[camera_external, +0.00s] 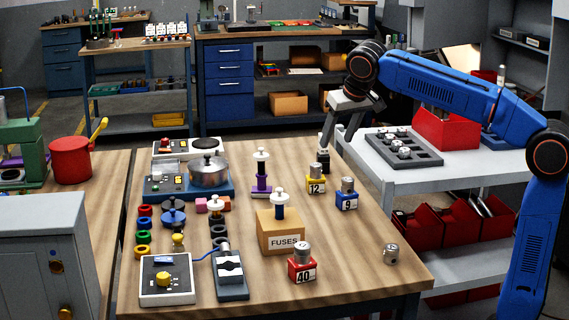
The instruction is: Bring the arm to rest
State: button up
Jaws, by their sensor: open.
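My blue arm reaches in from the right of the external view. My gripper (340,132) hangs above the far right edge of the wooden table (345,262), with its fingers pointing down and apart. A dark post with a pale top (323,162) stands on the table just below the fingers. I cannot tell whether the fingers touch it.
On the table stand blocks with metal cylinders, yellow 12 (316,184), blue 9 (346,200) and red 40 (302,268), and the FUSES box (281,232). A loose metal cylinder (391,254) is at right. A grey cart (450,172) with a tray (403,148) stands beside.

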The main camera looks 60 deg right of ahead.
jog(key=s+d+f+n+t, duration=0.1)
jog(key=s+d+f+n, duration=0.1)
jog(key=s+f, duration=0.8)
jog(key=s+d+f+n+t, duration=0.1)
jog(key=s+d+f, duration=0.1)
jog(key=s+f, duration=0.8)
jog(key=s+a+f+n+g+y, duration=0.1)
jog(key=s+a+f, duration=0.1)
jog(key=s+f, duration=0.4)
jog(key=s+a+f+n+g+y, duration=0.1)
jog(key=s+a+f, duration=0.1)
jog(key=s+f, duration=0.5)
jog(key=shift+s+a, duration=0.35)
jog(key=shift+s, duration=0.2)
